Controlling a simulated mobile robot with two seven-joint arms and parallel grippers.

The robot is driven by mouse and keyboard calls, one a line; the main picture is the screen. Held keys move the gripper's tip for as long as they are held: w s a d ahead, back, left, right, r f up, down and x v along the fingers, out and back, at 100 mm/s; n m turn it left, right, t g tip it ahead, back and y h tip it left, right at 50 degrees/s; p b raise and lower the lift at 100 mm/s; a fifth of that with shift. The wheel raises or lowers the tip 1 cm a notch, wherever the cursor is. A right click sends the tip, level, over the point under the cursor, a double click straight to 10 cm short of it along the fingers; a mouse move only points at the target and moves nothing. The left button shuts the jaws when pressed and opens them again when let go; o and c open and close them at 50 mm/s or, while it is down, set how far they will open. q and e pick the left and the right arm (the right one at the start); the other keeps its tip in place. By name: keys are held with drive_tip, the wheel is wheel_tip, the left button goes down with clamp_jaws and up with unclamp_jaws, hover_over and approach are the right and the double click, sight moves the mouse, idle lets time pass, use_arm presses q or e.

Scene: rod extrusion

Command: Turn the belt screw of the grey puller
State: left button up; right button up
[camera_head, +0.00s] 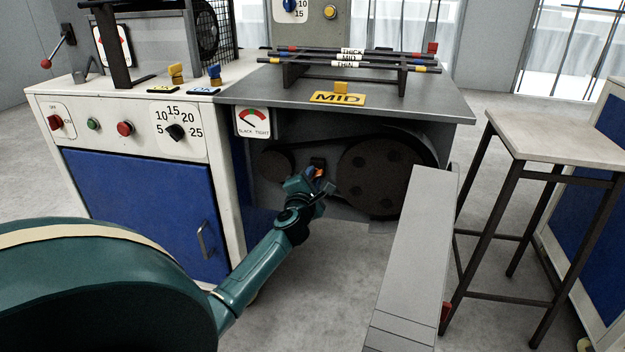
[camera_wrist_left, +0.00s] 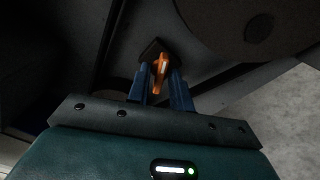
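The belt screw is an orange handle (camera_wrist_left: 160,70) on a dark block, in the recess under the grey puller's top (camera_head: 430,104). In the head view only a bit of its orange (camera_head: 319,172) shows beside my gripper. My left gripper (camera_head: 318,184) reaches into the recess at the screw. In the left wrist view its two blue fingers (camera_wrist_left: 160,84) stand on either side of the slightly tilted handle. I cannot tell whether they press on it. A SLACK–TIGHT gauge (camera_head: 254,121) is on the puller's front; its needle is too small to read. My right gripper is not in view.
A small dark wheel (camera_head: 277,163) and a large one (camera_head: 372,180) flank the screw. A slanted grey panel (camera_head: 412,255) stands to the right, with a tall table (camera_head: 570,137) beyond. A white-and-blue cabinet (camera_head: 140,205) is to the left. Rods (camera_head: 345,57) lie on the puller's rack.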

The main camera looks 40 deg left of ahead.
use_arm(q)
clamp_jaws()
drive_tip(key=m+p, duration=0.5)
drive_tip(key=p, duration=0.1)
drive_tip(key=shift+m, duration=0.4)
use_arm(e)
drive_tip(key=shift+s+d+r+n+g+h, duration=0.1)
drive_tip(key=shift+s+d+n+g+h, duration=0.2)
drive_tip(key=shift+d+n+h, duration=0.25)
use_arm(q)
drive_tip(key=shift+d, duration=0.1)
drive_tip(key=shift+o, duration=1.6)
unclamp_jaws()
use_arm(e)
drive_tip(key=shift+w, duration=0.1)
